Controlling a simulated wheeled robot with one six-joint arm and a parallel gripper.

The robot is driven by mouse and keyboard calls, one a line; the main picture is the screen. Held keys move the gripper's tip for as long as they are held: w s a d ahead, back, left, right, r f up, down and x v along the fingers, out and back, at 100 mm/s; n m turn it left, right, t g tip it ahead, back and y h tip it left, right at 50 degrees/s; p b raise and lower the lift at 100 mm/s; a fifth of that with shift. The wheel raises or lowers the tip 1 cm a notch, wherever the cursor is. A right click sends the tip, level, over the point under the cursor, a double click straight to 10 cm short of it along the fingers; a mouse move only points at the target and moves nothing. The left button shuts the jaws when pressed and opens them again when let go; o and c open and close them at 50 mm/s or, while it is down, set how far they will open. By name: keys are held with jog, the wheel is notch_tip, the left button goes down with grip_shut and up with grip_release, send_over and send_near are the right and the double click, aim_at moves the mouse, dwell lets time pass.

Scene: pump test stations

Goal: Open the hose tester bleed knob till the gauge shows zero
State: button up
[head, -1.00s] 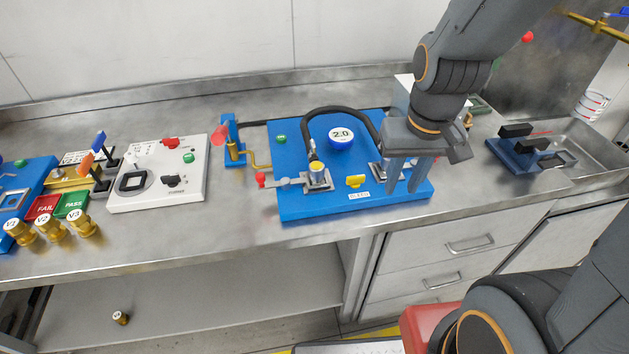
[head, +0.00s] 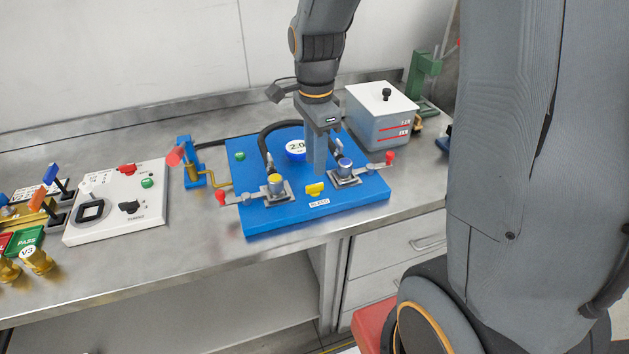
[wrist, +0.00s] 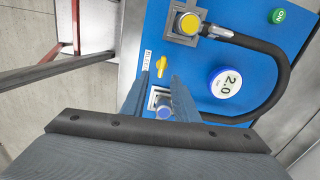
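The hose tester is a blue panel (head: 255,217) on the bench. Its round gauge (head: 296,150) reads 2.0, also in the wrist view (wrist: 226,83). The yellow bleed knob (head: 315,189) sits near the front edge above a BLEED label (head: 319,203). My gripper (head: 319,172) points down over the panel, just behind the knob in the head view. In the wrist view its two fingers (wrist: 159,77) are apart with nothing held, and the yellow knob (wrist: 160,67) shows in the gap at their tips. Contact cannot be told.
Hose fittings with yellow (head: 275,184) and blue (head: 345,164) caps flank the knob, joined by a black hose (head: 264,140). Red-ended levers (head: 221,198) (head: 389,158) stick out at both sides. A grey box (head: 382,115) stands behind right, a white switch panel (head: 118,205) left.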

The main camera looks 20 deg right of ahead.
aim_at(315, 185)
jog(key=shift+w+m, duration=0.2)
jog(key=shift+m, duration=0.1)
jog(key=shift+f, duration=0.25)
jog(key=shift+f+p, duration=0.75)
jog(key=shift+f, duration=2.9)
grip_shut()
